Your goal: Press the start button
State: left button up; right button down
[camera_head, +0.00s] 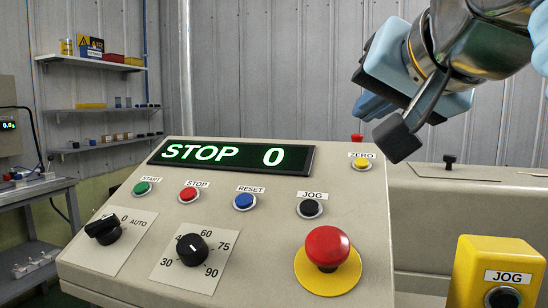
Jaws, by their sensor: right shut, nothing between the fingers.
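The green start button (142,188) is at the upper left of the sloped beige control panel (200,290), under a START label. The display (232,156) above it reads "STOP 0" in green. My right gripper (397,138) is shut and empty, at the upper right of the head view. Its dark fingertips are in front of the panel's upper right corner, close to the yellow ZERO button (361,163). It is far to the right of the start button. I cannot tell its exact height above the panel. My left gripper is not in view.
The panel also holds a red STOP button (188,194), blue RESET button (244,201), black JOG button (309,208), two black knobs, and a red emergency mushroom (327,247). A yellow JOG box (495,275) stands at right. Shelves and a bench are at left.

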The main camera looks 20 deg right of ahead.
aim_at(143, 187)
jog(key=k, duration=1.5)
